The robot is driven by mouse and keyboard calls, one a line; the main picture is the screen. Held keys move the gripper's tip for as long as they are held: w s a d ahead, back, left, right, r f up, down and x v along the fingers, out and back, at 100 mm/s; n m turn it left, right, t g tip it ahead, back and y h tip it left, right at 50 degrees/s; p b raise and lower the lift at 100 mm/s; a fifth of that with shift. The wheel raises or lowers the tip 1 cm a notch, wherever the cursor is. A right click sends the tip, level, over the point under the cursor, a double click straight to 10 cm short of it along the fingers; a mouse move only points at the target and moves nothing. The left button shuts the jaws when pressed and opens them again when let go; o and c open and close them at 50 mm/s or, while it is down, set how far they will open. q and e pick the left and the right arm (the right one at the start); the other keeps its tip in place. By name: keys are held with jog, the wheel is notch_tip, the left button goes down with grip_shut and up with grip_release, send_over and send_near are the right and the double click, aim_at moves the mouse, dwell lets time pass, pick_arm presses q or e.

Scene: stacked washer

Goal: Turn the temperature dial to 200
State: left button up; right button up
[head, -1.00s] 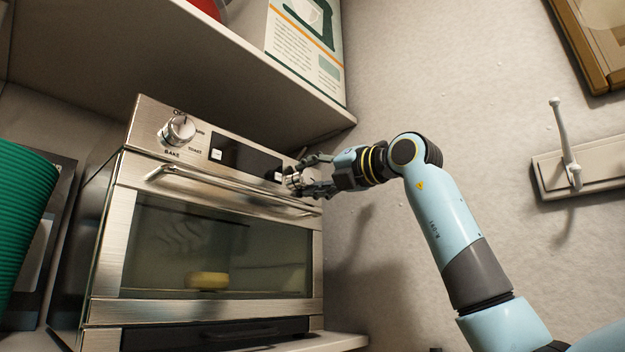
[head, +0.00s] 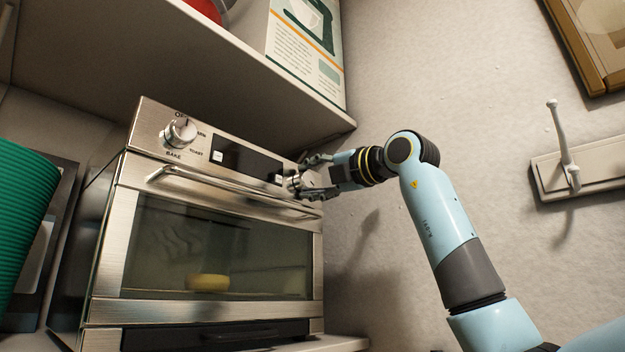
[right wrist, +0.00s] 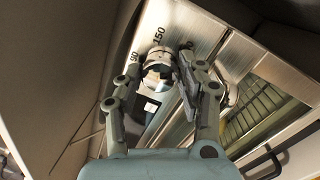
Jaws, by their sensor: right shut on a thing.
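The toaster oven (head: 222,207) stands on a shelf with its door shut. The silver temperature dial (head: 298,184) is at the right end of its control panel. My right gripper (head: 306,177) has its fingers on either side of the dial and is shut on it. The right wrist view shows the dial (right wrist: 158,70) between the fingers (right wrist: 152,76), with the marks 90 and 150 beside it. The mark 200 is not readable, and the exact setting cannot be told. My left gripper is not in view.
A mode knob (head: 180,132) with BAKE and TOAST labels is at the panel's left, beside a dark display (head: 246,159). The door handle (head: 232,190) runs just below the panel. A shelf (head: 190,62) hangs above, and a green ribbed container (head: 22,215) stands at left.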

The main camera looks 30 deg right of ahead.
jog(key=o, duration=1.2)
jog(key=shift+c, duration=0.2)
jog(key=shift+s, duration=0.1)
jog(key=v, duration=0.7)
jog(key=shift+s+d, duration=0.1)
jog(key=shift+s, duration=0.05)
